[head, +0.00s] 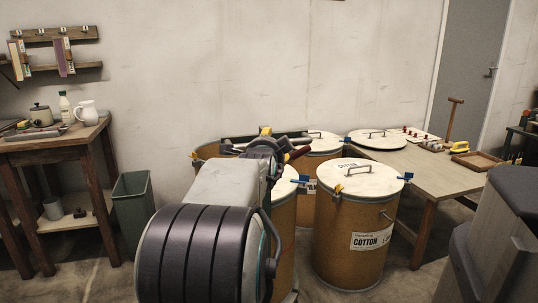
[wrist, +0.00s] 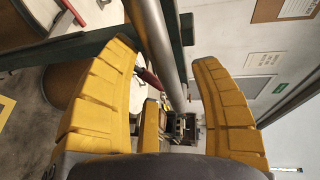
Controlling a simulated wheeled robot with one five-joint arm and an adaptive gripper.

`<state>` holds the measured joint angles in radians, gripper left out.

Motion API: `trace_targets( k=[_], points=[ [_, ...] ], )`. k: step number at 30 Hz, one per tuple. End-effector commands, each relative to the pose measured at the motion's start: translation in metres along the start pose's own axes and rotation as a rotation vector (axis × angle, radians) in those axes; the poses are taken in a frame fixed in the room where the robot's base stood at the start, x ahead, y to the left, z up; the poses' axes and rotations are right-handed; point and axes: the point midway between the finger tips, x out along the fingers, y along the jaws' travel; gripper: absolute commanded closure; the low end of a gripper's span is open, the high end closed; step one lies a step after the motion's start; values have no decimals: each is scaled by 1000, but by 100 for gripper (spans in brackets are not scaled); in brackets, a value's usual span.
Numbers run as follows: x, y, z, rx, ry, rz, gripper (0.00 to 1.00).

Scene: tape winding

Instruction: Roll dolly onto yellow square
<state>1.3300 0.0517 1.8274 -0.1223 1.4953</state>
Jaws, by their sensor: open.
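My gripper (wrist: 164,56) is open in the wrist view, with its yellow fingers spread. A grey metal bar (wrist: 160,45) runs between the fingers, with a gap to each; I cannot tell if it is the dolly's handle. In the head view my gripper (head: 268,137) is partly hidden by my arm, close to a dark horizontal bar (head: 293,135) among the drums. No dolly deck or wheels can be made out. A small yellow edge on the floor (wrist: 4,112) shows at the wrist view's left; I cannot tell if it is the yellow square.
A lidded drum marked cotton (head: 349,220) stands right of my arm, with other drums behind. A wooden table (head: 440,172) is at the right. A green bin (head: 133,205) and a side table (head: 60,148) stand at the left. Floor between bin and side table is partly clear.

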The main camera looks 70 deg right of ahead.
Motion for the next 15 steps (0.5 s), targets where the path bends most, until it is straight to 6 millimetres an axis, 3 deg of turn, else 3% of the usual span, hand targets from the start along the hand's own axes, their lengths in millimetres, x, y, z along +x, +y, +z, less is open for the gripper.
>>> trace_targets(
  k=[6,15],
  points=[
    [18,1,0,-1,0,2,42],
    [24,0,0,-1,0,1,42]
  ],
)
